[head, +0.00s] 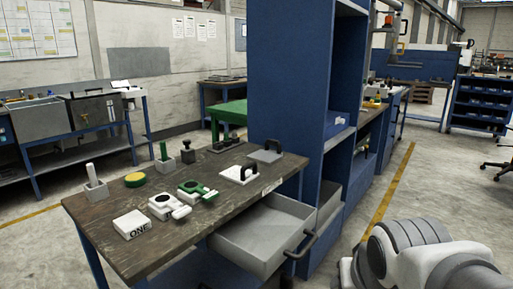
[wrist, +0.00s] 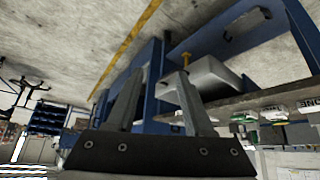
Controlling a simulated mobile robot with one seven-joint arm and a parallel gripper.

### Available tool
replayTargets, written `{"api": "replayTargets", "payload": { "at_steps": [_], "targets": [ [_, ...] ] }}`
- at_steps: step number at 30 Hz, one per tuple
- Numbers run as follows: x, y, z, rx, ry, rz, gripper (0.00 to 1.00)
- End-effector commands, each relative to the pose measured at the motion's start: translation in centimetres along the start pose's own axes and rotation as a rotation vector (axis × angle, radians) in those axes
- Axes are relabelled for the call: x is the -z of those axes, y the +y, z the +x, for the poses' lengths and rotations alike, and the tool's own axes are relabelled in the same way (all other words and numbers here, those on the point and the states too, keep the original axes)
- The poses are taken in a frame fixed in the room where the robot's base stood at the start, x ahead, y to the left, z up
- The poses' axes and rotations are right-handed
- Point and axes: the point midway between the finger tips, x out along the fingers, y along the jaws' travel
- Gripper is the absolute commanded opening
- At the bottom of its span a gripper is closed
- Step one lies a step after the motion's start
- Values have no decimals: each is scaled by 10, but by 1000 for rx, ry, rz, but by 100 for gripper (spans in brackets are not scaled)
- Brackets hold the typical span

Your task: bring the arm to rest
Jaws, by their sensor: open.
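My gripper (wrist: 160,86) shows in the wrist view with its two grey fingers apart and nothing between them. The wrist view is turned over, so the floor is at the top. In the head view my arm is at the lower right, over the floor and to the right of the workbench (head: 150,245). The gripper's fingers cannot be made out there. The arm appears clear of the bench and the open grey drawer (head: 262,235).
A tall blue cabinet (head: 290,85) stands behind the drawer. The floor right of the yellow line (head: 395,182) looks open.

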Motion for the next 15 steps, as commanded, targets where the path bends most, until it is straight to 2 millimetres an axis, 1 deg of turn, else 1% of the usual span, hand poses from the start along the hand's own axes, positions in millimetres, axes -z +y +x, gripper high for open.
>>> {"api": "replayTargets", "payload": {
  "at_steps": [1, 7, 8, 9, 11, 15],
  "targets": [
    [-7, -3, -14, 14, -10, -17, 52],
    [-46, -15, -56, 80, -89, -87, 52],
    [-36, -14, -67, 76, -94, -86, 52],
    [-30, -13, -75, 74, -95, -84, 52],
    [-23, -13, -85, 73, -96, -83, 52],
    [-5, -12, -111, 73, -95, -82, 52]
  ]
}}
